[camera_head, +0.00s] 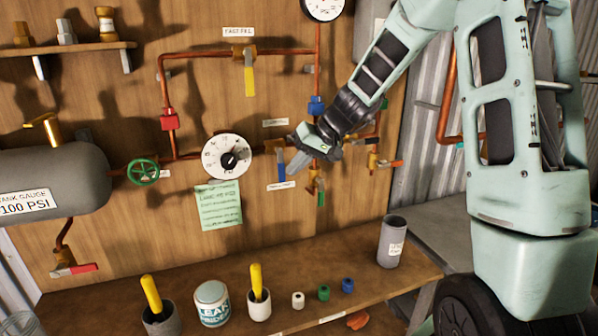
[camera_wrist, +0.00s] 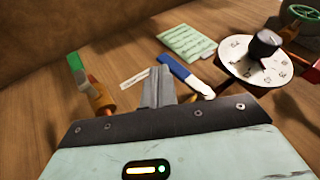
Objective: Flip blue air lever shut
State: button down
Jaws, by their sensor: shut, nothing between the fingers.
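The blue air lever (camera_head: 281,163) hangs down from a brass valve on the copper pipe, right of the white dial. In the wrist view the blue lever (camera_wrist: 178,71) lies just right of my fingers, its pale metal end running toward its valve, which my gripper's body hides. My gripper (camera_head: 293,170) is shut and empty, its tips beside the lever's right side in the head view. The closed fingers show in the wrist view (camera_wrist: 158,82). I cannot tell whether they touch the lever.
A dial (camera_head: 227,157) and a green note (camera_head: 219,204) are left of the lever. A green-handled valve (camera_head: 320,194) hangs close right. A yellow lever (camera_head: 249,80) hangs above. A bench (camera_head: 330,297) with cups and small caps stands below.

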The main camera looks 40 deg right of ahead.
jog(key=shift+r, duration=0.15)
dwell(0.3)
jog(key=shift+r+p, duration=0.45)
jog(key=shift+r, duration=0.25)
